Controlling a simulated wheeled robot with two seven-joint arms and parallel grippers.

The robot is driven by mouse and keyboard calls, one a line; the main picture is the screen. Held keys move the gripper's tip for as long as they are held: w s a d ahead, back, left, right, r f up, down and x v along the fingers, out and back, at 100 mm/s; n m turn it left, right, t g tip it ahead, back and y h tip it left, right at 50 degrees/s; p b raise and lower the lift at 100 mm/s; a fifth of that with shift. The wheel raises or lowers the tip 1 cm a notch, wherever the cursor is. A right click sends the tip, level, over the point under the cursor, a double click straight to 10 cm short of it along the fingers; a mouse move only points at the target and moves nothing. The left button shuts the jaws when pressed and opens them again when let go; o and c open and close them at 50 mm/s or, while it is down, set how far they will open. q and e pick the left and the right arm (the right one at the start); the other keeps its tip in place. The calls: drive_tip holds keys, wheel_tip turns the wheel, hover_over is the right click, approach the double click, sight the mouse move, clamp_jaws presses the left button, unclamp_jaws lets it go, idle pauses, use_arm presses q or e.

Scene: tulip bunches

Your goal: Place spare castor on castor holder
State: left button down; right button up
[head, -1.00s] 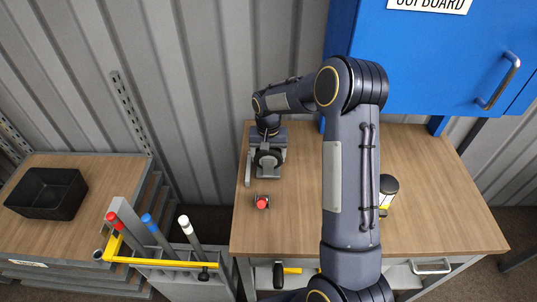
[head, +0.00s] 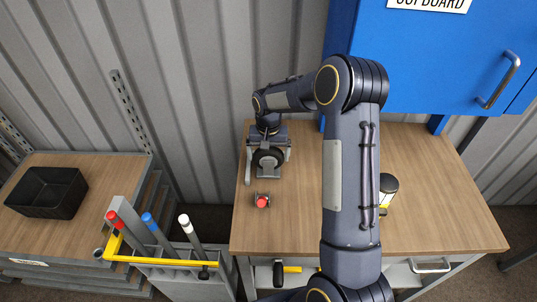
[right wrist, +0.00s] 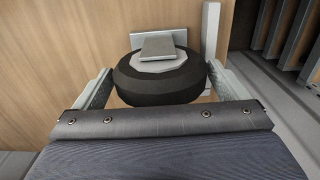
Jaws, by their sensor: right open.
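The spare castor, a black wheel with a grey hub, is at the table's back left in the head view (head: 268,159) and large in the right wrist view (right wrist: 155,84). My right gripper (head: 269,154) is open above it, with a finger on each side. A pale upright post (right wrist: 211,30) and a grey plate show beside and beyond the wheel, apparently the castor holder. How the castor meets the holder is hidden. My left gripper is out of view.
A small red-topped object (head: 262,201) stands on the wooden table (head: 435,190) in front of the castor. A black-and-yellow lamp-like object (head: 388,188) is right of my forearm. A tool rack (head: 180,270) and black bin (head: 47,192) are left. A blue cupboard (head: 430,60) hangs behind.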

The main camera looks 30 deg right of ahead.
wheel_tip(320, 180, up, 12)
drive_tip(key=shift+s+f+b, duration=0.1)
drive_tip(key=shift+f+b, duration=0.15)
drive_tip(key=shift+b, duration=0.2)
drive_tip(key=s+a+r+n+t+y, duration=0.15)
drive_tip(key=s+r, duration=0.25)
drive_tip(key=s, duration=0.4)
drive_tip(key=s+a+r+n+t+y, duration=0.1)
drive_tip(key=s+a+r, duration=0.25)
drive_tip(key=s, duration=0.35)
drive_tip(key=s+a+f+n+t, duration=0.1)
drive_tip(key=s+a, duration=0.2)
drive_tip(key=s, duration=0.4)
drive_tip(key=s+a+f+n+t+y, duration=0.1)
drive_tip(key=s+a+f+t, duration=0.1)
drive_tip(key=s, duration=0.5)
drive_tip(key=shift+a, duration=0.8)
